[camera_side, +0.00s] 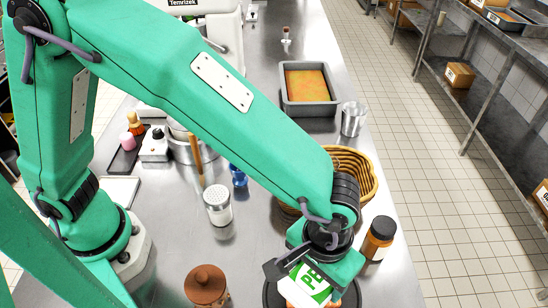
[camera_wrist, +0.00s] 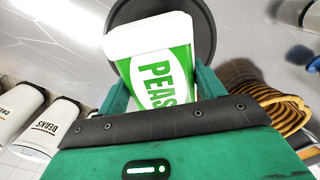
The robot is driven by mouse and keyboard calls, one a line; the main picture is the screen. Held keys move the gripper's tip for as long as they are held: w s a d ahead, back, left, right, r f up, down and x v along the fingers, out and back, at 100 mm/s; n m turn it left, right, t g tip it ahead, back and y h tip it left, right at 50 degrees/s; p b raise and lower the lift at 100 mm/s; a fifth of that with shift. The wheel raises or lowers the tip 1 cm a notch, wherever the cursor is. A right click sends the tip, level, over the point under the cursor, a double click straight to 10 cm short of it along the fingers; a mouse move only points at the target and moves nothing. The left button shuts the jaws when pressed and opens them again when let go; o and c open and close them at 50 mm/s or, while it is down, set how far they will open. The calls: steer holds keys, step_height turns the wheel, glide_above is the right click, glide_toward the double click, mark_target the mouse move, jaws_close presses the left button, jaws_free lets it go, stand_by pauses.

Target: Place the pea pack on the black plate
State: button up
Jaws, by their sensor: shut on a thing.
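The pea pack (camera_wrist: 162,75) is white and green with PEAS printed on it. My gripper (camera_wrist: 155,90) is shut on it, with a green finger at either side. In the side view the pack (camera_side: 313,286) shows tilted in my gripper (camera_side: 305,277), at the bottom edge. The black plate (camera_wrist: 206,40) is round and lies behind the pack in the wrist view. In the side view only parts of the plate (camera_side: 271,295) show around my gripper. The pack overlaps the plate in both views; I cannot tell whether they touch.
A wicker basket (camera_side: 367,183) and an amber jar (camera_side: 378,238) stand close to my gripper. A shaker (camera_side: 218,205) and a brown lidded pot (camera_side: 206,286) stand to the left. The counter's right edge is near.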

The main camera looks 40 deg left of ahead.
mark_target(315, 283)
steer(key=shift+f, duration=1.8)
steer(key=shift+f, duration=0.1)
steer(key=o, duration=1.2)
step_height(315, 283, up, 12)
steer(key=shift+r, duration=0.1)
steer(key=shift+a, duration=0.1)
